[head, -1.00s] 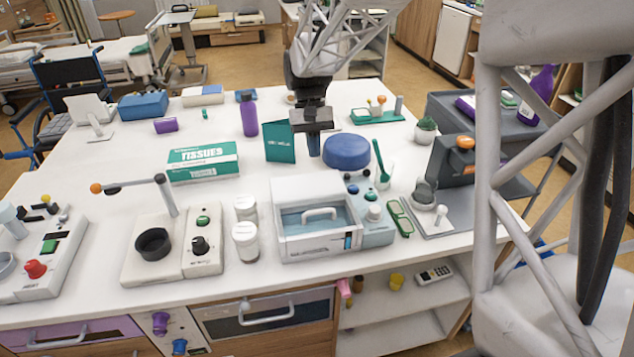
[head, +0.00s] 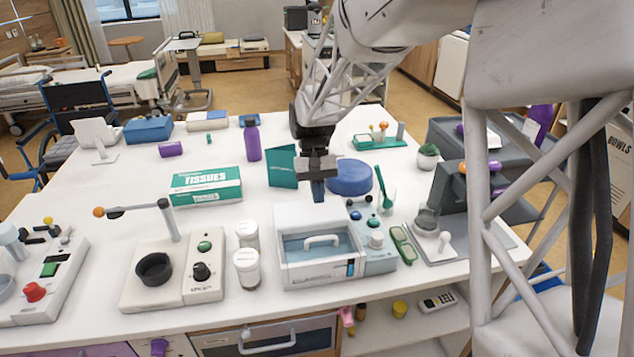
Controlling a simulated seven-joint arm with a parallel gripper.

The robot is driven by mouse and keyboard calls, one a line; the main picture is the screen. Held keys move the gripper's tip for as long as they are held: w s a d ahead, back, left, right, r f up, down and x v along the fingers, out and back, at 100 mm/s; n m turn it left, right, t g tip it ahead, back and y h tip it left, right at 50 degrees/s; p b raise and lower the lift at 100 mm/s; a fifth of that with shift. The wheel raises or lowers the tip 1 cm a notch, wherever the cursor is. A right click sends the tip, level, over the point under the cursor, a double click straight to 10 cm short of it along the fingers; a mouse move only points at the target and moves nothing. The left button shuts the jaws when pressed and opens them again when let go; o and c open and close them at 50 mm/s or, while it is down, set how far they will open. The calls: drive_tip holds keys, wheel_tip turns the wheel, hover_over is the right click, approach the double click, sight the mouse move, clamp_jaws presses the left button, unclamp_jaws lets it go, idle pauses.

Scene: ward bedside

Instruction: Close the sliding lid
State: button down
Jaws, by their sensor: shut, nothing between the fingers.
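The white box with the sliding lid (head: 320,268) stands near the front edge of the white table. Its top shows a blue-grey recessed panel with a white bar handle (head: 321,241) across it. I cannot tell for certain how far the lid is slid. My gripper (head: 318,197) points down with its fingers shut and empty. It is above and behind the box's back edge, apart from the handle.
A blue-grey control unit (head: 372,240) adjoins the box on the right. White jars (head: 247,266) stand to its left. A blue round cushion (head: 350,178) and a teal booklet (head: 282,166) are behind, near my gripper. A tissue box (head: 205,186) lies left.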

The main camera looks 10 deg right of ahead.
sight(322, 233)
drive_tip(key=x, duration=0.5)
drive_tip(key=shift+s+f, duration=0.15)
drive_tip(key=shift+f, duration=0.05)
drive_tip(key=shift+s+r, duration=0.15)
drive_tip(key=shift+s, duration=0.35)
drive_tip(key=shift+s+r, duration=0.2)
drive_tip(key=shift+s, duration=0.25)
drive_tip(key=shift+s+r, duration=0.2)
drive_tip(key=shift+s, duration=0.7)
drive_tip(key=shift+s, duration=1.45)
drive_tip(key=shift+f, duration=0.1)
